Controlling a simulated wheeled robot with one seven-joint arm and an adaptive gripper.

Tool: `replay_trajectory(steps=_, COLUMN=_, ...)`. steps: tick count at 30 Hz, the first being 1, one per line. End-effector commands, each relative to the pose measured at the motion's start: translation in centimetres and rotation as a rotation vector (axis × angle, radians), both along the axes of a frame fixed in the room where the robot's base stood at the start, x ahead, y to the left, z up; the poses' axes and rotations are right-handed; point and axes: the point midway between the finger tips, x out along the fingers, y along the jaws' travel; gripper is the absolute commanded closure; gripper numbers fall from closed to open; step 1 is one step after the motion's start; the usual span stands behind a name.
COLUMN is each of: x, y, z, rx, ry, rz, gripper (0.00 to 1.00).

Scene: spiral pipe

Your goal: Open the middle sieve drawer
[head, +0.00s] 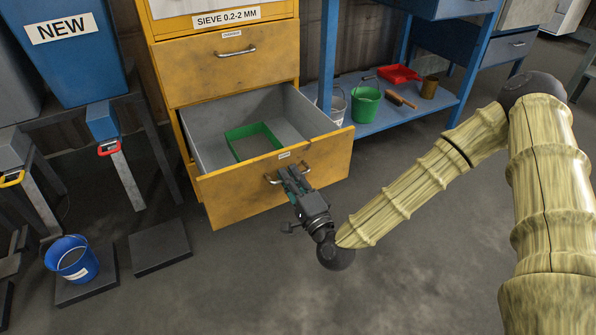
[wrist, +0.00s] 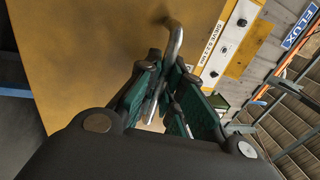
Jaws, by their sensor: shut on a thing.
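A yellow cabinet (head: 148,28) bears a label reading SIEVE 0.2-2 MM. Below the label is a closed yellow drawer (head: 222,68) with a metal handle. Beneath that, a drawer (head: 232,198) stands pulled out, with grey inner walls and a green rectangular frame (head: 231,148) inside. I cannot tell from this view whether it is the middle one. My gripper (head: 286,176) is at this open drawer's front, shut on its metal handle. The handle (wrist: 176,42) runs between the green-padded fingers (wrist: 162,88) in the wrist view.
A blue bench shelf (head: 372,118) right of the cabinet holds a green bucket (head: 363,105), a red tray (head: 399,74) and a brush. At left are a blue NEW bin (head: 70,65) and a blue bucket (head: 72,260) on a dark plate. The floor before the drawer is clear.

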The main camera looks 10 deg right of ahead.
Motion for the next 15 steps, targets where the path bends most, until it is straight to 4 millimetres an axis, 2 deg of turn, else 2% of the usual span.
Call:
replay_trajectory(steps=9, x=-0.14, y=0.13, z=-0.09, rx=0.000, ry=0.002, rz=0.004, gripper=1.00)
replay_trajectory(steps=10, x=-0.15, y=0.12, z=-0.09, rx=0.000, ry=0.002, rz=0.004, gripper=0.90)
replay_trajectory(steps=13, x=-0.14, y=0.09, z=-0.08, rx=0.000, ry=0.002, rz=0.004, gripper=0.71)
replay_trajectory(steps=15, x=-0.13, y=0.04, z=-0.06, rx=0.000, ry=0.002, rz=0.003, gripper=0.70)
